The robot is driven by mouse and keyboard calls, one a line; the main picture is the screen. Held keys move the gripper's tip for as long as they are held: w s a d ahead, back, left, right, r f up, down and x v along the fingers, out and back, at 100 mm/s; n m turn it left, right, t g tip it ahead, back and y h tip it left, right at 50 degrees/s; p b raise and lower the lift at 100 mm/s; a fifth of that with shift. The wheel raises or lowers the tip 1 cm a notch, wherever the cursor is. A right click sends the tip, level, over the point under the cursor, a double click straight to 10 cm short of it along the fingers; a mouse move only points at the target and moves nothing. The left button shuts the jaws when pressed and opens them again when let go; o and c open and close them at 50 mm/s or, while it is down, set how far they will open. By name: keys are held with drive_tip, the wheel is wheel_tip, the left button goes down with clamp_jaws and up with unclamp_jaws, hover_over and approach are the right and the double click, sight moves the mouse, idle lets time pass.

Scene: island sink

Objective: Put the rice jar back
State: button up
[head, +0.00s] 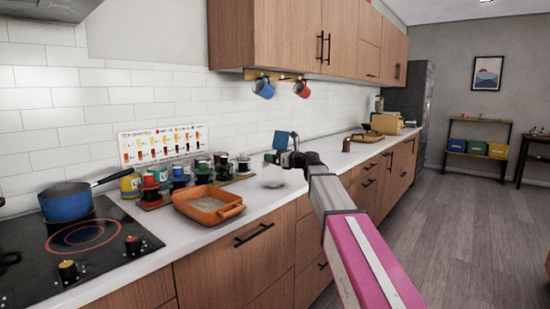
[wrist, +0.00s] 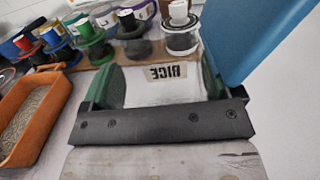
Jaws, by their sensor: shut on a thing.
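My gripper (head: 281,160) is over the counter, right of the orange dish. In the wrist view its green finger pads (wrist: 158,88) are shut on the sides of a clear jar with a dark-lettered label, the rice jar (wrist: 165,72). The jar also shows in the head view (head: 271,178), low over the counter; I cannot tell whether its base touches it. A blue flat panel (wrist: 257,35) stands beside the jar; I cannot tell whether it is the jar's lid. A row of jars with coloured lids (head: 180,178) stands on a wooden rack (wrist: 148,52) by the wall.
The orange dish (head: 211,204) holds pale grain and sits left of the jar. A blue pot (head: 66,201) stands on the black cooktop (head: 80,262). Blue (head: 263,88) and red (head: 302,89) mugs hang under the cabinet. Counter right of my gripper is mostly clear.

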drive_tip(key=o, duration=1.6)
drive_tip(key=shift+f, duration=0.1)
drive_tip(key=shift+c, duration=0.2)
drive_tip(key=v, duration=1.1)
drive_tip(key=shift+f, duration=0.4)
drive_tip(key=shift+a, duration=0.1)
